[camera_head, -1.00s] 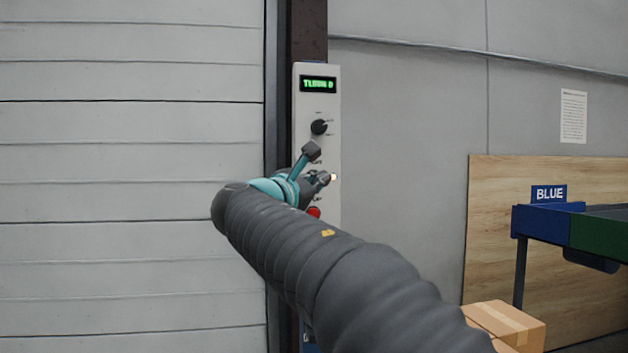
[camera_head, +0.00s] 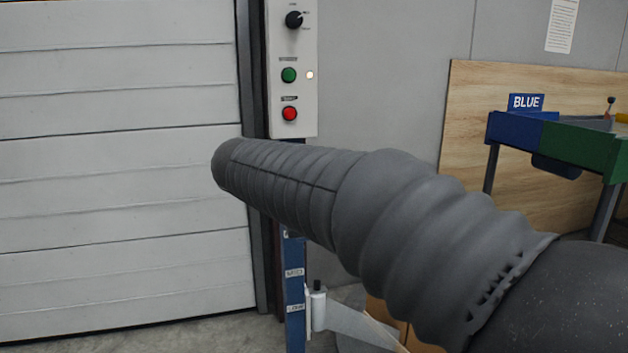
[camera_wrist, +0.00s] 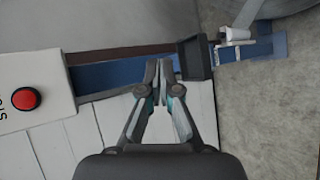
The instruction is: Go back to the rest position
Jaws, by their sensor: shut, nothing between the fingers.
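My gripper (camera_wrist: 160,90) shows in the wrist view with its two fingers drawn together and nothing between them. It is hidden in the head view, where my dark sleeved arm reaches from the lower right toward the door. The control panel (camera_head: 304,98) stands on the post beside the door, with a black knob (camera_head: 294,19), a green button (camera_head: 289,75), a lit lamp (camera_head: 309,75) and a red button (camera_head: 290,113). In the wrist view the red button (camera_wrist: 25,99) lies at the far left, apart from my fingers.
A closed grey roller door (camera_head: 120,180) fills the left. A blue post (camera_head: 294,290) stands below the panel, with a pale bracket (camera_head: 350,325) beside it. A table with a BLUE sign (camera_head: 525,102) is at the right, before a wooden board (camera_head: 470,100).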

